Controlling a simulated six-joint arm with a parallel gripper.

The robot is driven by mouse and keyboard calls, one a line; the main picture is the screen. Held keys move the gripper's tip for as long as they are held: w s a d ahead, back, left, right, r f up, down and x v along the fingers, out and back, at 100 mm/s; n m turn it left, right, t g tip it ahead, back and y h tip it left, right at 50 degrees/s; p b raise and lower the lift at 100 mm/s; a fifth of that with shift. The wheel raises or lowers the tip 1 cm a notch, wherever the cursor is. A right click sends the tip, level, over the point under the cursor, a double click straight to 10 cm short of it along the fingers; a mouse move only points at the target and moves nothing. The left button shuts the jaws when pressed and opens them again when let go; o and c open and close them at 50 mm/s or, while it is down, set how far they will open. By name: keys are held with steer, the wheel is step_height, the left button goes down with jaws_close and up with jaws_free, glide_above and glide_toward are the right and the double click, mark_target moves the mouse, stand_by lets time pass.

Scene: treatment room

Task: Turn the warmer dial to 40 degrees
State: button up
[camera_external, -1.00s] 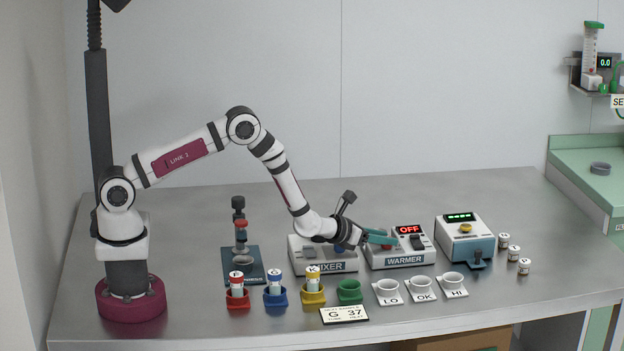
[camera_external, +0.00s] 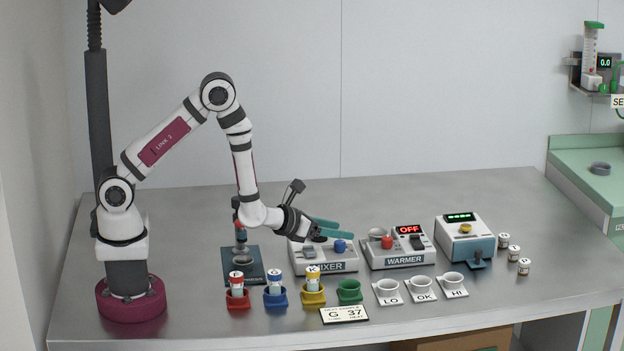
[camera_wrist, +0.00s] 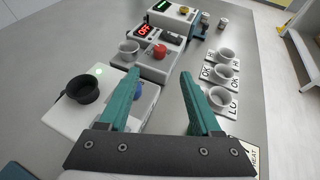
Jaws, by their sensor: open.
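No pointer or mark on the dial is readable. My gripper (camera_external: 345,230) is open and empty above the mixer, left of and apart from the dial. In the wrist view its teal fingers (camera_wrist: 160,73) stand spread, with the warmer ahead beyond them.
The mixer has a blue knob (camera_external: 340,246) below my fingers. A device with a green display (camera_external: 466,240) stands right of the warmer. In front are coloured tube holders (camera_external: 349,291), white cups marked LO, OK and HI (camera_external: 421,285), and a card reading G 37 (camera_external: 345,315).

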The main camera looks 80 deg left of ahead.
steer(key=shift+s+d+r, duration=0.2)
steer(key=shift+s+d, duration=0.05)
steer(key=shift+s, duration=0.3)
steer(key=m+g+h, duration=0.3)
steer(key=m+g, duration=0.5)
steer(key=m, duration=2.8)
glide_toward(387, 238)
steer(key=x, duration=0.8)
steer(key=shift+w+f, duration=0.15)
steer(key=shift+f, duration=0.1)
